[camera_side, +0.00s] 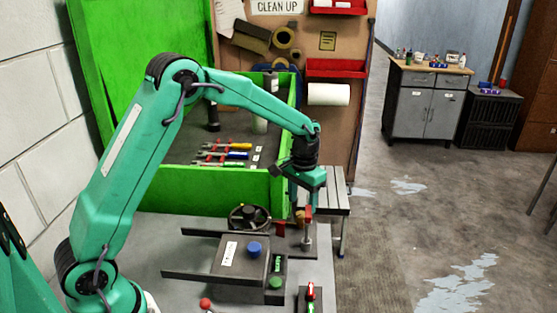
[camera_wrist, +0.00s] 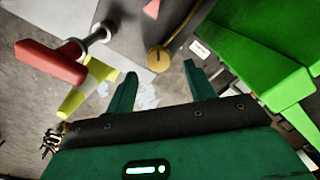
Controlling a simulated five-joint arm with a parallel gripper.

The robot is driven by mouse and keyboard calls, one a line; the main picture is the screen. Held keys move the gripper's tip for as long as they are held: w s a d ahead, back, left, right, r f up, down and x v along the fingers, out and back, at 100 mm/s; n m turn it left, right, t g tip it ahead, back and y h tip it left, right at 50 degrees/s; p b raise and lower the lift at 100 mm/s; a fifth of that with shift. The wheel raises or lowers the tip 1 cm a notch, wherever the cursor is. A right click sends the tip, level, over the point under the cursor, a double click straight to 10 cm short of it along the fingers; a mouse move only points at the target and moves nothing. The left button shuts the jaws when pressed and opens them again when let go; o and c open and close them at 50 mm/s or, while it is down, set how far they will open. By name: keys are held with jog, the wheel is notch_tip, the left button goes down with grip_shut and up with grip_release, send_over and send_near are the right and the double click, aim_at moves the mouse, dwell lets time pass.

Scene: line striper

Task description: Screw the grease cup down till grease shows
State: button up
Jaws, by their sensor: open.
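A round brass cap (camera_wrist: 158,59), which looks like the grease cup, sits at the edge of a grey surface in the wrist view. In the side view a small brass part (camera_side: 300,215) shows below my gripper (camera_side: 306,192). In the wrist view my gripper (camera_wrist: 160,72) has its two green fingers spread apart, with nothing between them. The cap lies just beyond the fingertips, roughly in line with the gap, and appears apart from them. I cannot make out any grease.
A red handle on a metal post (camera_wrist: 50,62) stands left of the cap in the wrist view. The bench holds a handwheel (camera_side: 249,217), a blue knob (camera_side: 254,248) and a green button (camera_side: 275,283). A green open box (camera_side: 225,185) with tools stands behind.

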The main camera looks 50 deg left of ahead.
aim_at(301, 214)
notch_tip(301, 214, up, 4)
jog(key=shift+f, duration=0.15)
jog(key=shift+s+r, duration=0.1)
jog(key=shift+r, duration=0.15)
jog(key=shift+s+r, duration=0.1)
jog(key=shift+r, duration=0.15)
jog(key=s+r+t, duration=0.2)
jog(key=s+r, duration=0.5)
jog(key=s, duration=0.3)
jog(key=s+r+t, duration=0.2)
jog(key=s+r, duration=0.5)
jog(key=s, duration=0.3)
jog(key=s+f+t, duration=0.1)
jog(key=s, duration=0.7)
jog(key=shift+d+f+m+t, duration=0.25)
jog(key=shift+f+m+t, duration=0.05)
jog(key=shift+f, duration=0.1)
jog(key=shift+w, duration=0.15)
